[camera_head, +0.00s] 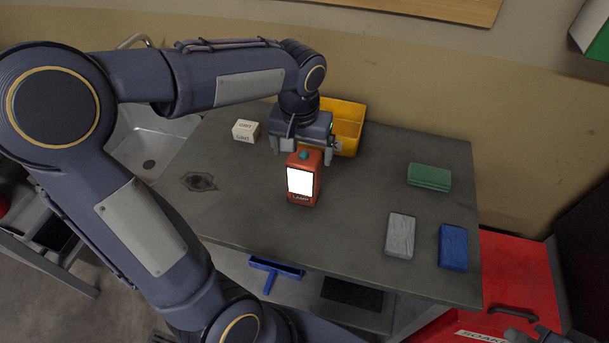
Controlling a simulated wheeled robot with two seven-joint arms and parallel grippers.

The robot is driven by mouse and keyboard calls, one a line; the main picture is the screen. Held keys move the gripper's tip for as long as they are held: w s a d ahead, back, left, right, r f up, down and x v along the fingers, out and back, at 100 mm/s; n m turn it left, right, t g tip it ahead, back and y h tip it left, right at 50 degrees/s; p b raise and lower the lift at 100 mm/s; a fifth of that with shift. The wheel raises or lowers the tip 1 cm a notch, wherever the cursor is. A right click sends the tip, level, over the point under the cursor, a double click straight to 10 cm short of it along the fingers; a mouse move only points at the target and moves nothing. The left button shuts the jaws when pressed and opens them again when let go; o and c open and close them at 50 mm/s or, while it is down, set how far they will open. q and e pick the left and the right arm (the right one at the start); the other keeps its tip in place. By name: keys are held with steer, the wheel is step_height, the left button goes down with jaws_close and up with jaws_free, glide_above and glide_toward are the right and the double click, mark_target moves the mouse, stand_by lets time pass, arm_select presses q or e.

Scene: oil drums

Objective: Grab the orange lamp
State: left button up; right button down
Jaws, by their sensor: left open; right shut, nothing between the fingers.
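The orange lamp (304,179) stands upright on the dark grey table. It has a bright white panel, a teal knob on top and a label at its base. My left gripper (304,149) is open at the lamp's top, its fingers spread to the left and right of it. I cannot tell whether the fingers touch the lamp. Only a small part of my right gripper (530,334) shows at the bottom right edge, shut and empty, far from the lamp.
A yellow bin (349,120) stands behind my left gripper. A white box (245,131) is left of it. Green (429,177), grey (400,235) and blue (453,247) blocks lie on the table's right side. A red cabinet (515,270) stands right of the table (340,235), a sink (150,140) left.

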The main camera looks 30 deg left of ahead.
mark_target(304, 178)
arm_select(q)
steer(key=f, duration=0.5)
steer(key=shift+w+d, duration=0.15)
steer(key=shift+w, duration=0.1)
steer(key=shift+r, duration=0.1)
steer(key=c, duration=1.3)
steer(key=shift+r, duration=0.1)
